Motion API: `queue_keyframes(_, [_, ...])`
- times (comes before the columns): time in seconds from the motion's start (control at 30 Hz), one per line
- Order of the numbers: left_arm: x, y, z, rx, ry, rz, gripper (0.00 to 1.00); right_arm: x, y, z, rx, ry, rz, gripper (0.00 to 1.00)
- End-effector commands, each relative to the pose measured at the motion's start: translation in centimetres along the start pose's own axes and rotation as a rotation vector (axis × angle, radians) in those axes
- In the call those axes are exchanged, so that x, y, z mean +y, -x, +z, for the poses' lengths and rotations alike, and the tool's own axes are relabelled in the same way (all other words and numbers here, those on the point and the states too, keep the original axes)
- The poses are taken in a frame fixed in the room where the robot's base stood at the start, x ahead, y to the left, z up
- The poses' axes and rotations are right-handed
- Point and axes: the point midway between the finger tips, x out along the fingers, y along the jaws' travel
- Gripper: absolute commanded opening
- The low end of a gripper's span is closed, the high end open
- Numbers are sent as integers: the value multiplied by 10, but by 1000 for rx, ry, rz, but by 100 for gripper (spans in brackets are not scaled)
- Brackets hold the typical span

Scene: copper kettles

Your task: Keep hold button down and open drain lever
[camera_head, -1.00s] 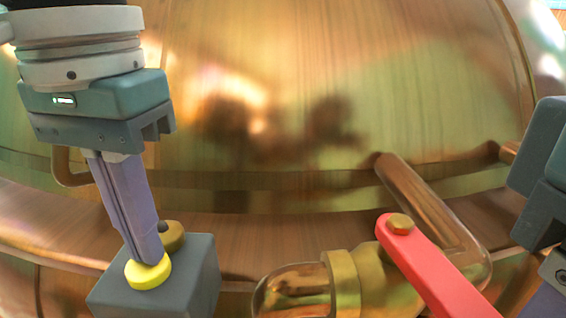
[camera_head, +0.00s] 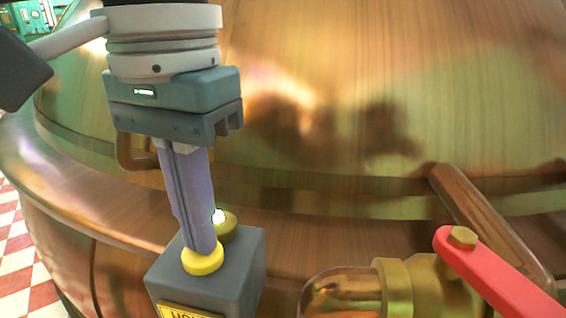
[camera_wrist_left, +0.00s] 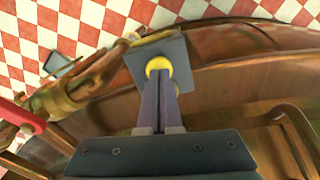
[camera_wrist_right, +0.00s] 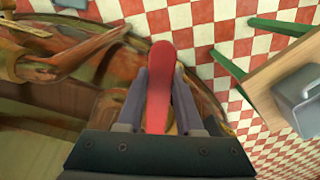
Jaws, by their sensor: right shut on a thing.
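The yellow hold button (camera_head: 203,264) sits on top of a dark grey box (camera_head: 250,275). My left gripper (camera_head: 203,248) points down with its fingers together, tips on the button. The left wrist view also shows the button (camera_wrist_left: 158,65) at the fingertips. A small lamp (camera_head: 218,216) beside the button glows white. The red drain lever (camera_head: 497,277) is bolted onto a brass valve (camera_head: 415,285) at lower right. In the right wrist view my right gripper (camera_wrist_right: 160,75) has the lever (camera_wrist_right: 158,100) between its fingers and is shut on it. The lever's far end is cut off in the head view.
A large copper kettle (camera_head: 330,90) fills the background. A copper pipe (camera_head: 490,220) rises beside the valve. A red and white checkered floor (camera_wrist_right: 225,20) lies below, with a wooden table (camera_wrist_right: 285,85) on the right in the right wrist view.

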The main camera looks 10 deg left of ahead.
Motion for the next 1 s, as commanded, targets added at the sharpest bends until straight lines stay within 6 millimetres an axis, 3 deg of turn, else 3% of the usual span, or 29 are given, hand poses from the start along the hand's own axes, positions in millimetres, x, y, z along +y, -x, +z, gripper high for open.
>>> queue_keyframes(0.83, [0,-1,0,-1,0,-1,0,23,-2,0,-9,205,2,0])
queue_keyframes(0.87, [0,-1,0,-1,0,-1,0,23,-2,0,-9,205,2,37])
queue_keyframes(1.0, [0,-1,0,-1,0,-1,0,23,-2,-1,-7,205,2,53])
